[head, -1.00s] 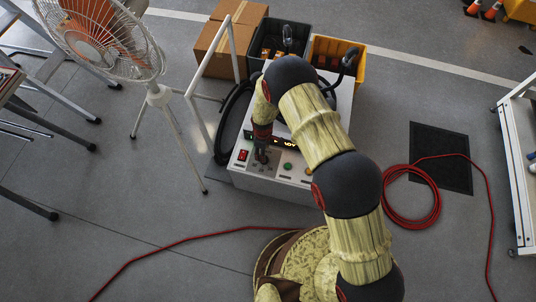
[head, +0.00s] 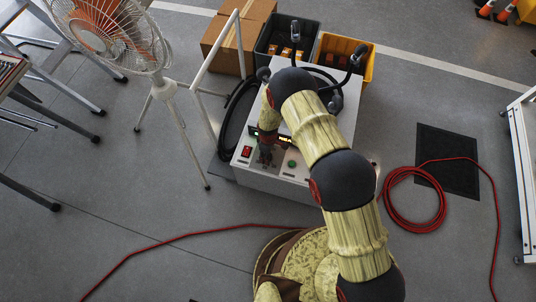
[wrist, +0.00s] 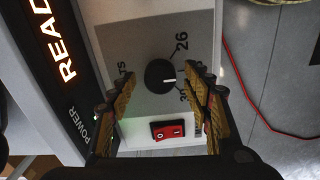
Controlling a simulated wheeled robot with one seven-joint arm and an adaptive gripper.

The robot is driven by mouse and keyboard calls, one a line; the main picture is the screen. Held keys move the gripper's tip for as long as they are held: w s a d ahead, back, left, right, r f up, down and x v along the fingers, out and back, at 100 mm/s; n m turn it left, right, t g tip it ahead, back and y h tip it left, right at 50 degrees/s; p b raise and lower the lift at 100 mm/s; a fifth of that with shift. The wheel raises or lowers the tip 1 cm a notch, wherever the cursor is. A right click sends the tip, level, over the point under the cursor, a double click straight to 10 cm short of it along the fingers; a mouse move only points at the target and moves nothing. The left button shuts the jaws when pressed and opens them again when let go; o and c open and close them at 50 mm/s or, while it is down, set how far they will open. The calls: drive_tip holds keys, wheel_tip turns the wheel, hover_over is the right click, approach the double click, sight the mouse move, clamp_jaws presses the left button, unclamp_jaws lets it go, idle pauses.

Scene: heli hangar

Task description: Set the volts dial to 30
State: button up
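The volts dial (wrist: 160,76) is a round black knob on a grey plate in the wrist view. My gripper (wrist: 162,74) is open, with one finger on each side of the dial. Gaps seem to show between fingers and knob; contact is not clear. In the head view my gripper (head: 266,156) is over the front panel of the white machine (head: 270,180), and the dial is hidden.
A red rocker switch (wrist: 172,130) sits just below the dial. A lit "READ…" display (wrist: 57,40) is to the left. In the head view, a fan (head: 112,35) stands left of the machine and a coiled red cable (head: 413,200) lies right of it.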

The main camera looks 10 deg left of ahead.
drive_tip(key=shift+c, duration=1.2)
drive_tip(key=c, duration=0.7)
drive_tip(key=shift+c, duration=0.8)
drive_tip(key=m+b, duration=0.1)
drive_tip(key=m, duration=0.4)
drive_tip(key=shift+m+b, duration=0.75)
drive_tip(key=shift+m, duration=1.85)
drive_tip(key=o, duration=1.1)
